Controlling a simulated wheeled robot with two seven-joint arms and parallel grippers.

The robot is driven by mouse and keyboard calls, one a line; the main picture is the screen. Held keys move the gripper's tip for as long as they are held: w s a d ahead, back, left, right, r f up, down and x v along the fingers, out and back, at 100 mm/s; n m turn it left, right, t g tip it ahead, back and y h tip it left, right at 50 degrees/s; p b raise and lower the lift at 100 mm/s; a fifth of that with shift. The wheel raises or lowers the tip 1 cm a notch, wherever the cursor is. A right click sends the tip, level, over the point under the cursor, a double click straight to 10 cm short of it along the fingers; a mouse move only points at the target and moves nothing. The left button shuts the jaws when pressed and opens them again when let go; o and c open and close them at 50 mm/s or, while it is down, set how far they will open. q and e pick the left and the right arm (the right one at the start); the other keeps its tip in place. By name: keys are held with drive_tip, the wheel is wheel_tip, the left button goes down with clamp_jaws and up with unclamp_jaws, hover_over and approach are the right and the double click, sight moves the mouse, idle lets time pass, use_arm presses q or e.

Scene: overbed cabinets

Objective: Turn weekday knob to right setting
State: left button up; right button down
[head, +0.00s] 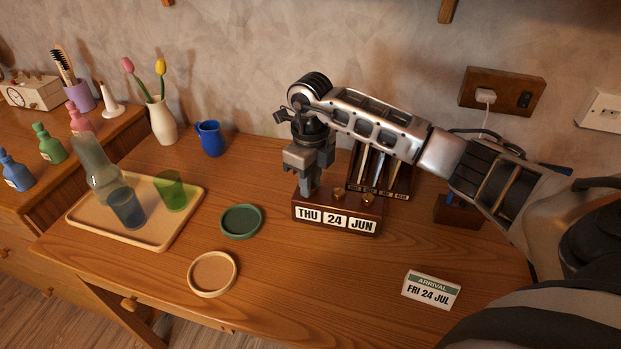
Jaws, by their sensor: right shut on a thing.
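The wooden perpetual calendar (336,230) stands on the desk and reads THU 24 JUN in its three windows. Two brass knobs show on its top: the middle one (338,193) and the right one (369,200). The weekday knob, above THU at the left end, is hidden by my right gripper (306,187), which points down and is shut on it. A small ARRIVAL card (431,290) on the desk to the right reads FRI 24 JUL. My left gripper is not in view.
A dark slotted rack (403,186) stands close behind the calendar, under my right arm. The desk front is mostly clear.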

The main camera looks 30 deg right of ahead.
idle(0.4)
drive_tip(key=c, duration=1.2)
unclamp_jaws()
drive_tip(key=shift+r, duration=0.1)
wheel_tip(320, 180, up, 16)
